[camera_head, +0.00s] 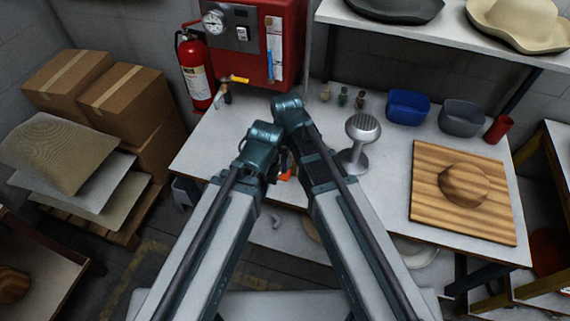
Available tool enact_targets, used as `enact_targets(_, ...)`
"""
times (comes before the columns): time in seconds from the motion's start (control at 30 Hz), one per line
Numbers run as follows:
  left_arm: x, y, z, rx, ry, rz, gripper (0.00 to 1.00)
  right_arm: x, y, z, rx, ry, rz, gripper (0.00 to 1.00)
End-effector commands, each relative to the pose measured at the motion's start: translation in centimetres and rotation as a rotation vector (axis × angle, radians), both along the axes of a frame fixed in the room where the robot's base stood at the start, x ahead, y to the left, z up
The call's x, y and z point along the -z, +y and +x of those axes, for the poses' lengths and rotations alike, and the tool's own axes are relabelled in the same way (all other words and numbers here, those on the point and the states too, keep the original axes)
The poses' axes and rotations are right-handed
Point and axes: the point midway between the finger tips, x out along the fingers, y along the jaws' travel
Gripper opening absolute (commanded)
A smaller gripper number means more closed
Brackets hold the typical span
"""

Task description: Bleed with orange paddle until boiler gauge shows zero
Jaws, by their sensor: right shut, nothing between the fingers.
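The red boiler (258,18) is mounted at the back wall, with a round white gauge (214,23) on its front. The gauge needle is too small to read. A yellow-orange paddle (240,80) sticks out at the boiler's lower left edge, above a small spout (225,94). My right gripper (285,164) is shut and empty, mostly hidden among the folded arm links, well below and to the right of the paddle. It is apart from the paddle. My left gripper is hidden behind its own arm.
A fire extinguisher (196,72) stands left of the boiler. The white table (391,149) holds a metal hat steamer (358,145), a blue bin (407,106), a grey bin (461,115) and a wooden board (430,205) with a brown hat. Table space below the paddle looks clear.

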Motion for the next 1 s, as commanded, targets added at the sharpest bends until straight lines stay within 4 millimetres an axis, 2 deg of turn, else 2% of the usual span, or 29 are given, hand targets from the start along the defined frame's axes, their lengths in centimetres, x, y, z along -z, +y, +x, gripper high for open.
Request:
enact_targets(0.03,-1.5,0.0,0.0,0.000,0.000,0.000,0.00,-1.5,0.0,0.0,0.000,0.000,0.000,0.00)
enact_targets(0.6,-9.8,0.0,0.0,0.001,0.000,0.000,0.00,-9.8,-0.1,0.3,0.000,0.000,0.000,0.00)
enact_targets(0.77,-10.8,0.0,0.0,0.000,0.000,-0.001,0.00,-10.8,-0.1,0.4,0.000,0.000,0.000,0.00)
enact_targets(1.0,-10.8,0.0,0.0,-0.001,0.000,-0.001,0.00,-10.8,-0.1,0.4,0.000,0.000,0.000,0.00)
